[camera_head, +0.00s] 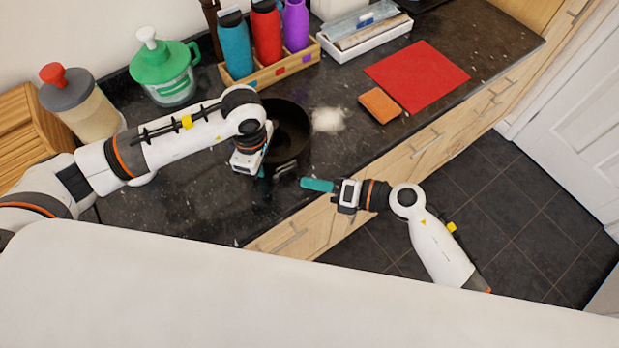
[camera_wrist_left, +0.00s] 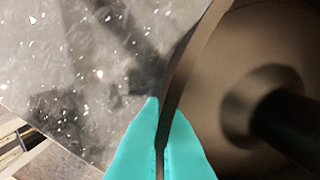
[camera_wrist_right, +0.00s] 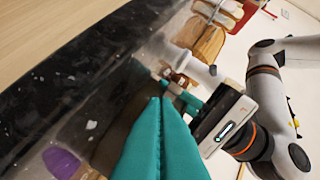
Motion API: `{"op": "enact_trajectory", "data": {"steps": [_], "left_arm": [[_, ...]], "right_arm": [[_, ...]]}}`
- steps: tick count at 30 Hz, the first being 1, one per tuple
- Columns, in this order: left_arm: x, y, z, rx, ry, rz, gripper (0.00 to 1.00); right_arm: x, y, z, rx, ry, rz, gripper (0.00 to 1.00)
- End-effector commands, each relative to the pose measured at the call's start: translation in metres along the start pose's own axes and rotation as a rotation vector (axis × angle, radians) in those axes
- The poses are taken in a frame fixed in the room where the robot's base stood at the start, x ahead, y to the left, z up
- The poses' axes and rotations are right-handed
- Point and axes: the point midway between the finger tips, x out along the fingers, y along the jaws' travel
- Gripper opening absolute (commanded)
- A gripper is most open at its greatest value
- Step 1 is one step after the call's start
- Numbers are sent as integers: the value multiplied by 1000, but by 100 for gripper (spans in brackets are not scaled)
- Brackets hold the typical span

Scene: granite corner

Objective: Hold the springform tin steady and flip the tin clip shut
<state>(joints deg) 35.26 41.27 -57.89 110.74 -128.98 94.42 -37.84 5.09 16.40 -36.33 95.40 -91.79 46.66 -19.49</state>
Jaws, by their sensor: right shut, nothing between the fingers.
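The dark round springform tin (camera_head: 291,128) stands on the black counter, and its inside fills the right of the left wrist view (camera_wrist_left: 215,105). My left gripper (camera_head: 262,173) is at the tin's near left side. Its teal fingers lie on both sides of the tin's thin wall, gripping it, as the left wrist view (camera_wrist_left: 161,125) shows. My right gripper (camera_head: 304,184) is shut and empty, its teal fingertips just right of and nearer than the tin, apart from it in the head view. I cannot make out the tin clip clearly in any view.
A white powdery patch (camera_head: 328,120), an orange sponge (camera_head: 380,105) and a red mat (camera_head: 417,78) lie right of the tin. A wooden rack (camera_head: 270,72) with bottles stands behind. A green-lidded jug (camera_head: 165,75) and grey-lidded jar (camera_head: 85,105) are left. The counter's front edge is close.

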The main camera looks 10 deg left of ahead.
Motion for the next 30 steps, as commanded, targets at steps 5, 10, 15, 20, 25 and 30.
{"op": "enact_trajectory", "data": {"steps": [5, 10, 15, 20, 25, 30], "left_arm": [[0, 0, 0, 0, 1, -1, 0], [0, 0, 0, 0, 0, -1, 0], [0, 0, 0, 0, 1, -1, 0], [0, 0, 0, 0, 1, -1, 0], [0, 0, 0, 0, 1, -1, 0], [0, 0, 0, 0, 1, 0, 0]], "right_arm": [[-8, 5, -6, -2, 0, 0, 0], [-15, 11, -11, -1, -1, 1, 0], [-22, 16, -17, -1, 1, 0, 0], [-26, 18, -20, -2, 0, 0, 0], [-26, 19, -20, -1, 0, -1, 0], [-26, 19, -20, -1, 0, -1, 0]]}}
